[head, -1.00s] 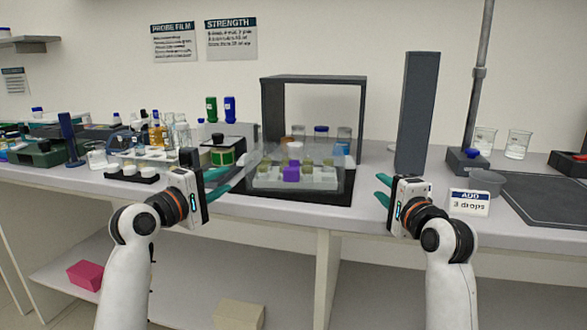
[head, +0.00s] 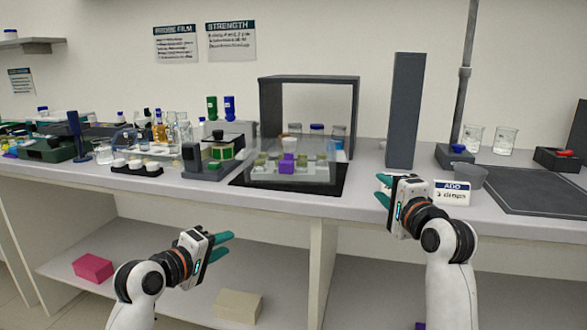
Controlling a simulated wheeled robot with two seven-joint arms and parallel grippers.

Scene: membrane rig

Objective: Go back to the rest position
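My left gripper (head: 222,246) is low, in front of the bench's front edge at shelf height. Its teal fingers are apart and nothing is between them. My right gripper (head: 383,190) is at the bench's front edge, left of the "ADD 3 drops" card (head: 452,193). Its teal fingers are partly hidden behind the gripper body, so I cannot see whether they are apart. The membrane rig (head: 262,108) is a dark open frame on a black mat (head: 300,202). A clear box with several vials and a purple block (head: 287,163) stands at its front.
The bench's front edge (head: 270,205) lies above and behind my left gripper. A dark upright panel (head: 404,110) stands right of the frame. A dark device (head: 212,158) stands left of it. The lower shelf holds a pink box (head: 93,267) and a cream box (head: 237,306).

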